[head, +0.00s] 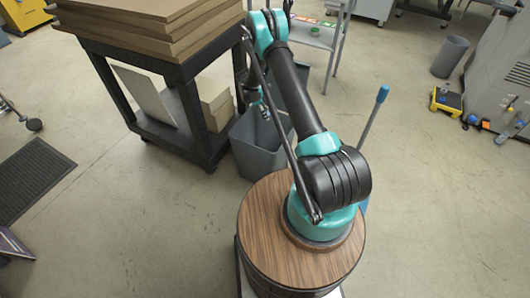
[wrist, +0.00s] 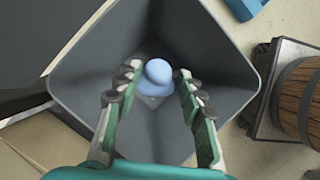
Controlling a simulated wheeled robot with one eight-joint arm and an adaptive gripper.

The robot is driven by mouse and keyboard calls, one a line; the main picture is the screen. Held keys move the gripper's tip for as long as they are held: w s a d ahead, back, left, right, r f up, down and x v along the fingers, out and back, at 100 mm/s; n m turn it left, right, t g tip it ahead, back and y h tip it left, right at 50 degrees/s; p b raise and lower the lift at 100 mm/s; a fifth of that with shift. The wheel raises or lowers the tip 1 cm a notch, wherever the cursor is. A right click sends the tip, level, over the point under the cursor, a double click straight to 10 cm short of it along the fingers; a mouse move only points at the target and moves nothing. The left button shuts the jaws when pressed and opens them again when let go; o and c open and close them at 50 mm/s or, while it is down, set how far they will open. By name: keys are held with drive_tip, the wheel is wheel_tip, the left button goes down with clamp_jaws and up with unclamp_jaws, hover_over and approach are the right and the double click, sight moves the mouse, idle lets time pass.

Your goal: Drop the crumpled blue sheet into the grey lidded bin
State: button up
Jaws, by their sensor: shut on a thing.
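The grey bin (head: 258,160) stands on the floor beside the dark cart, with its top open. A dark grey panel (head: 293,92) rises behind it; I cannot tell whether this is its lid. My gripper (head: 262,108) hangs over the bin, partly hidden by my arm. In the wrist view my gripper (wrist: 160,92) points down into the bin (wrist: 85,80), inside the outline of its square rim. It is shut on the crumpled blue sheet (wrist: 158,72), a small light-blue lump between the fingertips. The sheet's height above the bin floor is unclear.
The dark cart (head: 185,75) with stacked brown boards stands close on the bin's left. A blue-handled tool (head: 375,115) stands upright to the right. Another grey bin (head: 450,57) is farther right, near a grey machine (head: 500,75).

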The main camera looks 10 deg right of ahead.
drive_tip(key=shift+f, duration=0.65)
drive_tip(key=o, duration=0.8)
drive_tip(key=shift+o, duration=0.2)
drive_tip(key=v, duration=1.2)
